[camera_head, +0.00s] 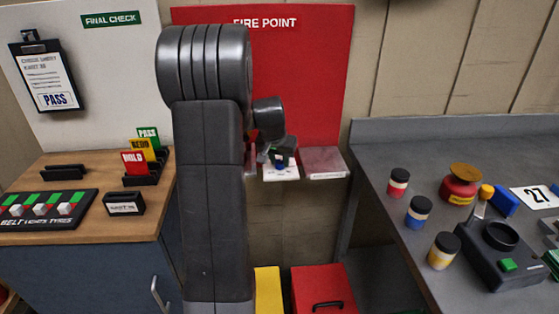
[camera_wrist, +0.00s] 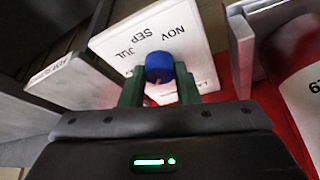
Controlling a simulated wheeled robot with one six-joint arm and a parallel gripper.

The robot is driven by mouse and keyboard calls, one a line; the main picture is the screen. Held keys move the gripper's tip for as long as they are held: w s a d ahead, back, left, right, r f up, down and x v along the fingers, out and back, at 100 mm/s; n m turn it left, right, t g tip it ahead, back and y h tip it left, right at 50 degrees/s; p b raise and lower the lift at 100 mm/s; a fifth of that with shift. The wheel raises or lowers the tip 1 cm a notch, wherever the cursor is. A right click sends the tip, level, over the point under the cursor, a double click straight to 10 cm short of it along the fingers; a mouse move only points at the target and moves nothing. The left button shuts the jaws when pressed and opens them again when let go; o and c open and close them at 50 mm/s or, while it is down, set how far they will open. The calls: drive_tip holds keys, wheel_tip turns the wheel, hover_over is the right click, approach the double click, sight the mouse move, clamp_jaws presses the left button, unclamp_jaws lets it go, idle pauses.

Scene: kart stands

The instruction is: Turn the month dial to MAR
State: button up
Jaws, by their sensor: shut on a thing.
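The month dial has a blue knob (camera_wrist: 159,67) on a white plate (camera_wrist: 195,22) with black month names. NOV, SEP and JUL can be read, upside down in the wrist view; the other names are mostly hidden, and MAR cannot be read. A small red mark shows at the knob's near edge. My gripper (camera_wrist: 159,80) is shut on the blue knob, with one dark green finger on each side. In the head view my gripper (camera_head: 280,157) is at the white plate (camera_head: 283,175) below the red board, and my arm hides much around it.
The red FIRE POINT board (camera_head: 310,70) stands behind. A pale block (camera_head: 323,163) is right of the plate. A labelled white block (camera_wrist: 72,75) and a grey panel (camera_wrist: 241,55) flank the dial closely. Benches stand left (camera_head: 75,165) and right (camera_head: 375,145).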

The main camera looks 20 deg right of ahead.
drive_tip(key=o, duration=1)
drive_tip(key=shift+c, duration=0.2)
drive_tip(key=v, duration=1.4)
drive_tip(key=shift+f, duration=0.15)
drive_tip(key=x, duration=1.3)
drive_tip(key=shift+w+d+f, duration=0.1)
drive_tip(key=shift+w+f, duration=0.05)
drive_tip(key=shift+f, duration=0.15)
drive_tip(key=shift+r, duration=0.1)
